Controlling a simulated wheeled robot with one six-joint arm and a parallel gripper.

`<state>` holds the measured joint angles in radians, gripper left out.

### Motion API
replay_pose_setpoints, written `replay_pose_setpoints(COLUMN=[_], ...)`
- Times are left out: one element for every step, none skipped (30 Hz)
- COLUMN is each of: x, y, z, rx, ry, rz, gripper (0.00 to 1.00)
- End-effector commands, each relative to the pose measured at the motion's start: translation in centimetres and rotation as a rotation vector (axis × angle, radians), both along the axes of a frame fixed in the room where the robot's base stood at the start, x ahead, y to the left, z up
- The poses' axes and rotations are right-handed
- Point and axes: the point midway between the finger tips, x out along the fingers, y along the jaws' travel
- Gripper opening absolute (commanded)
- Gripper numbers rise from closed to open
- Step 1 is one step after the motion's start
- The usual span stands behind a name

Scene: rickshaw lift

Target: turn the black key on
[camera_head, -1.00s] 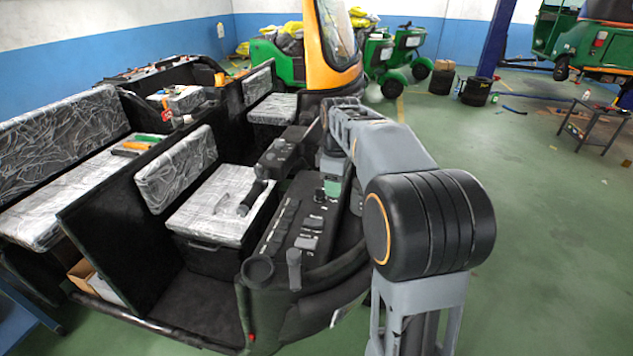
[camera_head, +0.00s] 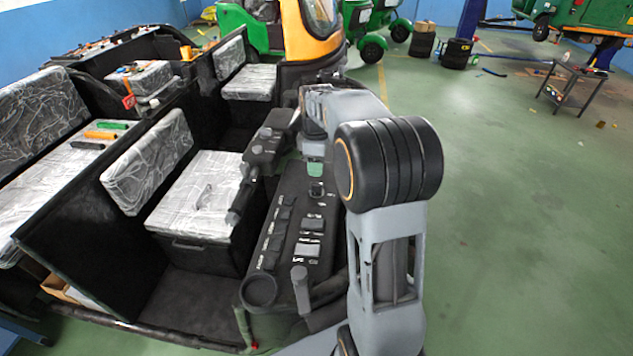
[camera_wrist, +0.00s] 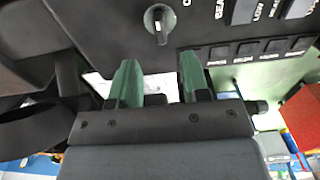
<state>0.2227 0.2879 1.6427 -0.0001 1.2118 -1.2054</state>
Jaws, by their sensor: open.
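In the head view the key (camera_head: 317,189) is a small dark knob near the far end of the panel. My gripper (camera_wrist: 158,78) is open, with two green fingers apart and nothing between them. The key lies beyond the fingertips, roughly in line with the gap, not touched. In the head view the green of my gripper (camera_head: 315,169) shows just behind the key; most of it is hidden by my arm.
Several labelled switches (camera_wrist: 255,50) sit right of the key in the wrist view. A black handle bar (camera_head: 240,198) lies left of the panel, and a grey lever (camera_head: 301,288) stands at its near end. The green floor (camera_head: 500,230) to the right is mostly clear.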

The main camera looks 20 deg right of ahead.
Motion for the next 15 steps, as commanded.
replay_pose_setpoints(x=[0.0, 0.0, -0.1, -0.1, 0.0, 0.0, -0.1, -0.1, -0.1, -0.1, 0.0, 0.0, 0.0, 0.0, 0.0], y=[0.0, 0.0, 0.0, 0.0, 0.0, 0.0, -0.1, -0.1, -0.1, -0.1, -0.1, -0.1, -0.2, -0.2, -0.2], z=[-1.0, -1.5, -2.3, -2.8, -3.3, -3.9, -4.4, -4.8, -5.3, -5.7, -6.0, -6.4, -6.6, -6.9, -7.1], rx=[0.001, 0.001, 0.001, 0.001, 0.001, 0.001, 0.001, 0.001, 0.001, 0.001, 0.0, 0.0, 0.0, 0.001, 0.0], ry=[0.004, 0.004, 0.004, 0.004, 0.003, 0.003, 0.003, 0.003, 0.003, 0.003, 0.002, 0.002, 0.002, 0.001, 0.0], rz=[0.0, 0.0, 0.0, -0.001, -0.001, -0.001, -0.002, -0.002, -0.003, -0.003, -0.003, -0.003, -0.004, -0.005, -0.005], gripper=[0.43, 0.43, 0.43, 0.43, 0.43, 0.43, 0.43, 0.43, 0.43, 0.43, 0.43, 0.43, 0.43, 0.43, 0.43])
